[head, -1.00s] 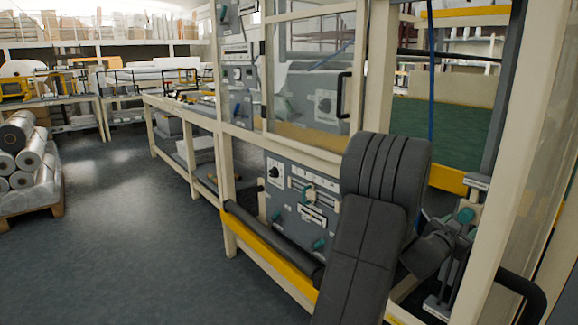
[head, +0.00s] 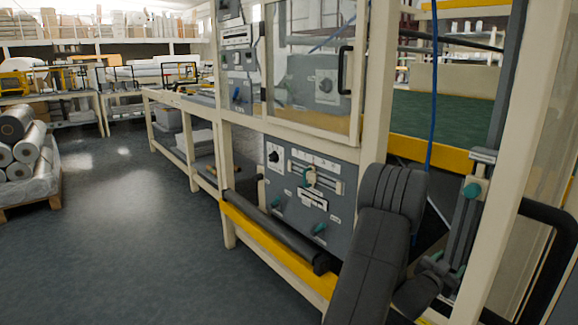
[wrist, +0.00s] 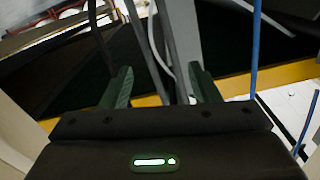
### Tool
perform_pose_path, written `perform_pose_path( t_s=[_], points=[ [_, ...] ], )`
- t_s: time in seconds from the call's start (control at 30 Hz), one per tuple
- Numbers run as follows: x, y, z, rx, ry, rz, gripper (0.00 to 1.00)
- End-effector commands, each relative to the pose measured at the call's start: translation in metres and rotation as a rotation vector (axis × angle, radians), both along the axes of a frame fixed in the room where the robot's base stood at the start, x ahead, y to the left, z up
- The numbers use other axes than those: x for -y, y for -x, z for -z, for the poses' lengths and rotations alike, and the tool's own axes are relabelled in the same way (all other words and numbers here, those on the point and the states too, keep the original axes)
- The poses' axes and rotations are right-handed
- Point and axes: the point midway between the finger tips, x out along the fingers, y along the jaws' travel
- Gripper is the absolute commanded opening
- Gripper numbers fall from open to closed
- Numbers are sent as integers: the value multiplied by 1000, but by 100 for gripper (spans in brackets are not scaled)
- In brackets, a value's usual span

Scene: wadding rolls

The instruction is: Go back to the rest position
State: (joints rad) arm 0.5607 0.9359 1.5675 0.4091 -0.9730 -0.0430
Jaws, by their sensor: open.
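My gripper (wrist: 162,86) shows in the wrist view with its two green-grey fingers well apart and nothing between them. Beyond the fingers are a grey metal post, a yellow rail (wrist: 290,76) and a dark surface. In the head view my dark arm stands at the lower right, in front of the cream machine frame (head: 376,85).
A grey control panel (head: 290,190) with knobs sits left of my arm, above a black roller (head: 275,232) and yellow beam. A blue cable (head: 432,100) hangs close to my arm. A black handle (head: 556,225) is at right. Rolls on a pallet (head: 30,200) stand far left; open floor lies between.

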Motion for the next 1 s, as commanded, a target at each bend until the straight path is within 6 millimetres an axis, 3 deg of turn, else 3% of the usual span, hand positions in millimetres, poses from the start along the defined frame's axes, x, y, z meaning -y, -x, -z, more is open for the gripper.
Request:
perform_pose_path(
  t_s=[0.1,0.4,1.0],
  points=[
    [0,0,29,-3,-3,0,56],
    [-3,2,84,-1,-2,0,56],
    [-91,72,79,-1,-1,-1,56]
  ],
)
